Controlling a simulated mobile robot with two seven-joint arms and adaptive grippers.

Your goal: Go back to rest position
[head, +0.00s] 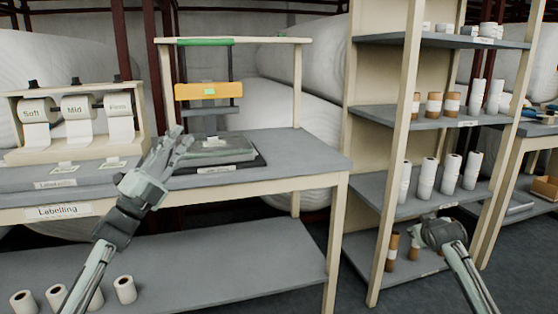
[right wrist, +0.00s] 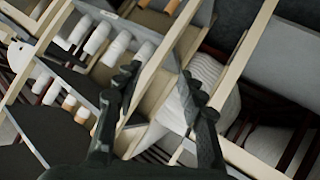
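My left gripper (head: 180,138) is raised in front of the labelling table, with its fingers pointing up and away. Its two fingertips look apart, with nothing seen between them. Behind it, a flat wrapped pack (head: 222,147) lies on a dark mat under the press. My right arm (head: 446,240) comes in from the lower right, in front of the lower shelves. In the right wrist view my right gripper (right wrist: 160,78) has its two dark fingers spread wide and holds nothing.
The labelling table (head: 310,150) carries a label dispenser (head: 75,120) and a press with an orange bar (head: 208,91). Several white rolls (head: 125,290) stand on its lower shelf. The shelf rack (head: 380,190) on the right holds several small rolls. Large white rolls (head: 290,55) lie behind.

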